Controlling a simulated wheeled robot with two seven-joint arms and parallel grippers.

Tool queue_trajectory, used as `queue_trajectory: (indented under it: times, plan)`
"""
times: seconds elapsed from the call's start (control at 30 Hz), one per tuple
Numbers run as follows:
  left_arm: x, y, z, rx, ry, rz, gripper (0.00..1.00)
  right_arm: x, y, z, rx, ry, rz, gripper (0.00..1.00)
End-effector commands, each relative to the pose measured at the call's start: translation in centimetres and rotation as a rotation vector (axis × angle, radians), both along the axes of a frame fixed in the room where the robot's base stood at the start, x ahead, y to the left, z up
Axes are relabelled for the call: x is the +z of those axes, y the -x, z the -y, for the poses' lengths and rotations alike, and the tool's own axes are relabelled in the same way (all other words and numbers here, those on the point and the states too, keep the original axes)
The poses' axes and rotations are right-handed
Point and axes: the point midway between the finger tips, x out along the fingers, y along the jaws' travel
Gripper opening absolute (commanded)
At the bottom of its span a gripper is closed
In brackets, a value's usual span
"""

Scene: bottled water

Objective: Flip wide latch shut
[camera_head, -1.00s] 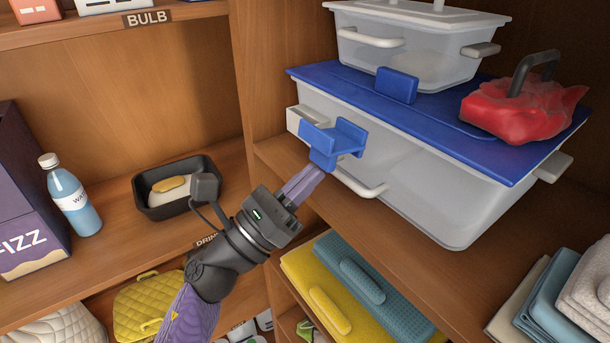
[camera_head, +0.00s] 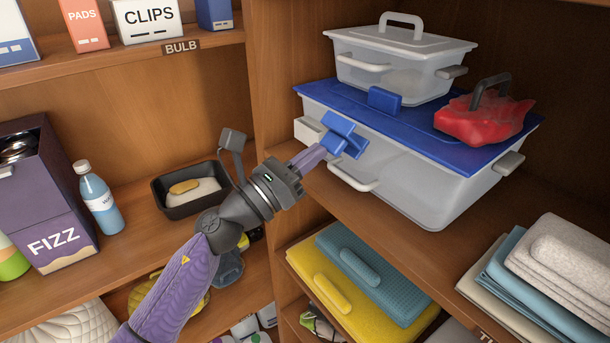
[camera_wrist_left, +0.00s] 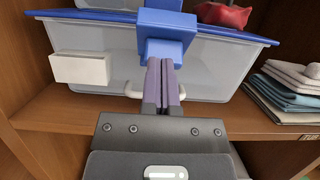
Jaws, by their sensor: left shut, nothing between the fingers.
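A large clear bin (camera_head: 415,187) with a flat blue lid (camera_head: 345,90) stands on the right-hand shelf. A wide blue latch (camera_head: 343,135) sticks out from the bin's front, tilted and not flat against it. The latch also shows in the left wrist view (camera_wrist_left: 166,28). In the left wrist view the fingertips (camera_wrist_left: 163,66) meet the latch's lower part; exact contact is hidden. My right gripper is not in view.
A smaller clear box (camera_head: 395,62) and a red bag-like item (camera_head: 484,118) rest on the lid. A black tray (camera_head: 190,190) and water bottle (camera_head: 99,198) stand on the left shelf. Folded towels (camera_head: 530,275) lie at lower right.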

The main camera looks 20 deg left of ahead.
Motion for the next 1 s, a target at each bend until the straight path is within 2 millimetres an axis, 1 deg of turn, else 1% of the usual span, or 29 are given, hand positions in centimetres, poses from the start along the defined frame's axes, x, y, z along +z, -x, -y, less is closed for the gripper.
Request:
queue_trajectory:
  times: [0.13,0.43,0.8,1.0]
  plan:
    - [1.0,-1.0,0.1,0.001,-0.002,0.003,0.0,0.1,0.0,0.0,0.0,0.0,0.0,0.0]
    - [2.7,-1.8,0.6,0.0,-0.002,0.002,0.0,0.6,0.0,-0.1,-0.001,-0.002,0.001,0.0]
    - [3.7,-2.6,1.3,0.0,0.0,0.001,0.0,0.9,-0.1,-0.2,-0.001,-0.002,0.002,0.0]
    - [3.9,-2.7,1.4,0.0,0.0,0.0,0.0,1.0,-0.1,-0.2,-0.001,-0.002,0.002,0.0]
